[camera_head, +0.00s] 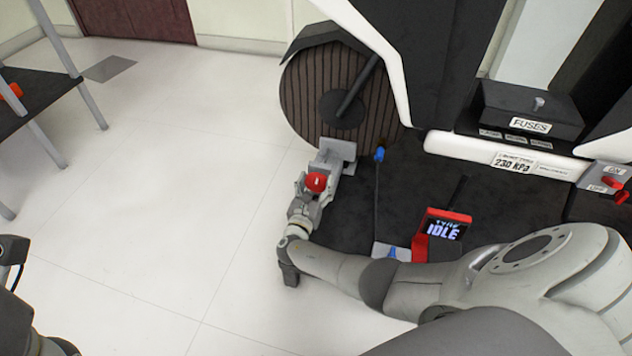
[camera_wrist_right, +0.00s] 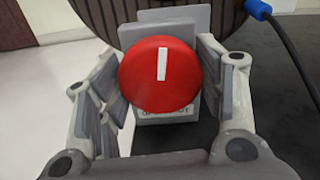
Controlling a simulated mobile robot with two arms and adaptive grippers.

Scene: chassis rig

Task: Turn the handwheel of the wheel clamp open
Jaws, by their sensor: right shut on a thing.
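The handwheel (camera_head: 316,182) is a round red knob on the grey wheel clamp (camera_head: 338,150), in front of the dark ribbed wheel (camera_head: 300,88). In the right wrist view the handwheel (camera_wrist_right: 158,85) fills the middle, with a white bar mark standing nearly upright. The clamp's grey plate (camera_wrist_right: 190,17) shows behind it, and a label below is partly hidden. My right gripper (camera_head: 314,189) has its fingers on both sides of the handwheel and is shut on it. At the lower left edge of the head view, dark parts of my left arm show; its jaws cannot be made out.
A tyre gauge (camera_head: 445,226) reading IDLE stands right of the clamp, near my right arm. A thin cable with a blue end (camera_head: 379,154) rises beside the clamp. A fuse box (camera_head: 530,108) sits at upper right.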

